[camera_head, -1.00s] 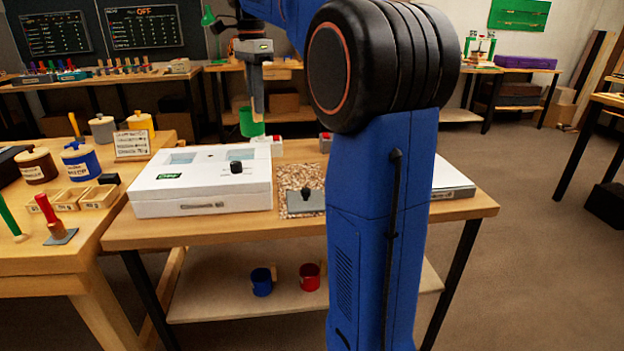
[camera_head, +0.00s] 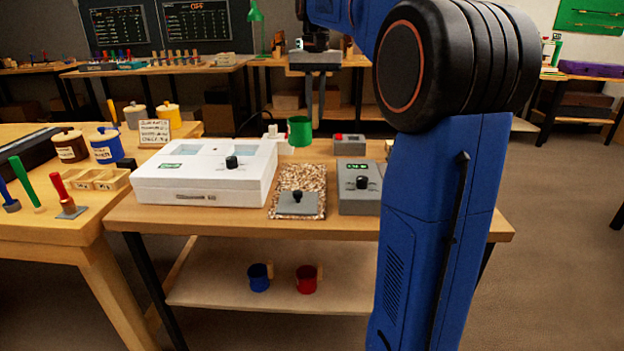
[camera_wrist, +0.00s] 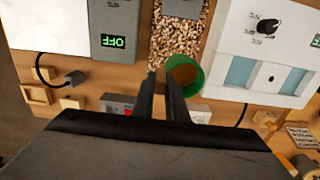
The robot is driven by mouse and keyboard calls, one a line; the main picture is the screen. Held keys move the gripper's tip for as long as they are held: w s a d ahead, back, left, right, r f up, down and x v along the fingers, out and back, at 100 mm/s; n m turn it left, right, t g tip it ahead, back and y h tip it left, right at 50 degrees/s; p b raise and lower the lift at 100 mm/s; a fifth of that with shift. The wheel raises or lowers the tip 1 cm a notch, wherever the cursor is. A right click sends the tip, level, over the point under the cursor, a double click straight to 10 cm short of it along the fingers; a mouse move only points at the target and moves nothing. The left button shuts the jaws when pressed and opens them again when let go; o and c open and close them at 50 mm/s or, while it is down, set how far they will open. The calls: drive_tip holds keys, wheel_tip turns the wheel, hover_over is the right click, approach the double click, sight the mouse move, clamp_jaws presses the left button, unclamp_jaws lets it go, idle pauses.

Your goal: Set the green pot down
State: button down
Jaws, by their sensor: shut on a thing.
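The green pot (camera_head: 299,131) is upright in the head view, behind the pebbled mat and near the back of the bench. My gripper (camera_head: 315,117) points down right beside it. In the wrist view the pot (camera_wrist: 185,74) shows its open top and brown inside, just right of my fingertips (camera_wrist: 160,76). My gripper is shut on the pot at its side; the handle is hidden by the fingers. I cannot tell whether the pot's base touches anything.
A white box with a knob (camera_head: 207,175) stands left, the pebbled mat (camera_head: 312,178) in front, and a grey device reading OFF (camera_head: 358,183) right. A small box with a red button (camera_head: 348,144) is right of the pot. Blue (camera_head: 259,278) and red (camera_head: 306,280) mugs are on the shelf.

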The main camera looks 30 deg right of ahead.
wheel_tip(320, 180, down, 10)
idle(0.6)
drive_tip(key=c, duration=1.8)
unclamp_jaws()
drive_tip(key=shift+o, duration=0.2)
drive_tip(key=shift+r, duration=0.15)
wheel_tip(320, 180, up, 12)
